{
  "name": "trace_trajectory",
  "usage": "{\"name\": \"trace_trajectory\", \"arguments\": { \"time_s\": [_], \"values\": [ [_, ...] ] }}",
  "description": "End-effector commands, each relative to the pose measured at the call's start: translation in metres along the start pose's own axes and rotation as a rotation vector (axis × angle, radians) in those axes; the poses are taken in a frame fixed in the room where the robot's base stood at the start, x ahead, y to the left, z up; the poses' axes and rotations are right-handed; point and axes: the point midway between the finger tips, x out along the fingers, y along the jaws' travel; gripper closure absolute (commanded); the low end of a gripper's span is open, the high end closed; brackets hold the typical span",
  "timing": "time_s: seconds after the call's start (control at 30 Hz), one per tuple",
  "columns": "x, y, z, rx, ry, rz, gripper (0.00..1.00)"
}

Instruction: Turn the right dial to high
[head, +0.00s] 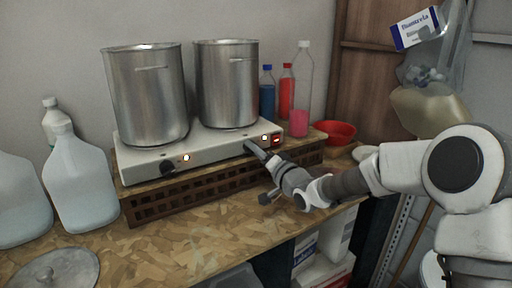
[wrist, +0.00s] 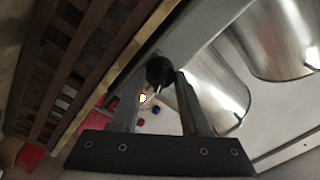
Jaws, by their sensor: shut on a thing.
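A white two-burner hot plate (head: 215,146) carries two steel pots, the left one (head: 148,95) and the right one (head: 228,85). My gripper (head: 252,147) reaches the front panel below the right pot and hides the right dial in the head view. In the wrist view, the round black right dial (wrist: 158,72) sits between the fingertips of my gripper (wrist: 161,76), which is shut on it. Its exact setting is too dark to read. The right lamp (head: 264,138) is lit.
The hot plate stands on a brown lattice crate (head: 160,205) on a chipboard bench (head: 190,243). Several bottles and a red bowl (head: 335,132) stand at the right. White jugs (head: 80,185) stand at the left, with a round metal lid (head: 55,272) in front.

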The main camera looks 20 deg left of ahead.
Motion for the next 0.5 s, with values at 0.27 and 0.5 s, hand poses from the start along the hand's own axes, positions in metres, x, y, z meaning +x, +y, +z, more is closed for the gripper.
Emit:
{"name": "trace_trajectory", "arguments": {
  "time_s": [0.27, 0.5],
  "values": [
    [-0.0001, -0.0003, -0.0004, 0.089, 0.005, 0.000, 1.00],
    [-0.0001, 0.0001, 0.0000, 0.107, 0.006, 0.000, 1.00]
  ]
}}
